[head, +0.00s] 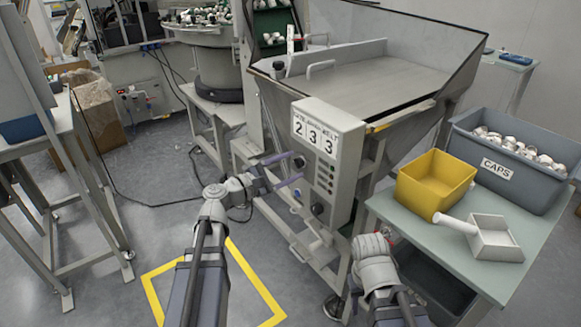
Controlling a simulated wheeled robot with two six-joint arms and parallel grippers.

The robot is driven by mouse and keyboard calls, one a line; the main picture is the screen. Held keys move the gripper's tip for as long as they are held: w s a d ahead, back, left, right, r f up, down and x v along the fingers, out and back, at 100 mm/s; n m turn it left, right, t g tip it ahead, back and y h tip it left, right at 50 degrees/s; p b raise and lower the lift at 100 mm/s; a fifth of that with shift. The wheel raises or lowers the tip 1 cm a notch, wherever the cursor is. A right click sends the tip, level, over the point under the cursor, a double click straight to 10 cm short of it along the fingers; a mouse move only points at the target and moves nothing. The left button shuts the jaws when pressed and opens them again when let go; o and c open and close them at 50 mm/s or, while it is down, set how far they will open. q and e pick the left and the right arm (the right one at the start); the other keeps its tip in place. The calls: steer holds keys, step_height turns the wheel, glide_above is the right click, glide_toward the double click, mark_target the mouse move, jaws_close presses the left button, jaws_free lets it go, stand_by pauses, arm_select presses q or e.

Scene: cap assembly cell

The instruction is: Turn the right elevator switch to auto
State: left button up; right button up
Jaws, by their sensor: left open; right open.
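Nothing shows in either gripper.
On the right, a table (395,212) bears a yellow bin (434,183), a white scoop (490,237) and a grey "CAPS" crate (508,172). A metal frame stand (60,150) is on the left. A cable (160,204) lies on the floor by a yellow marked square (254,276).

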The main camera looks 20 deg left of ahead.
arm_select(q)
steer(key=shift+w+d, duration=0.1)
steer(key=shift+w, duration=0.05)
steer(key=shift+c, duration=0.2)
jaws_close()
stand_by(0.3)
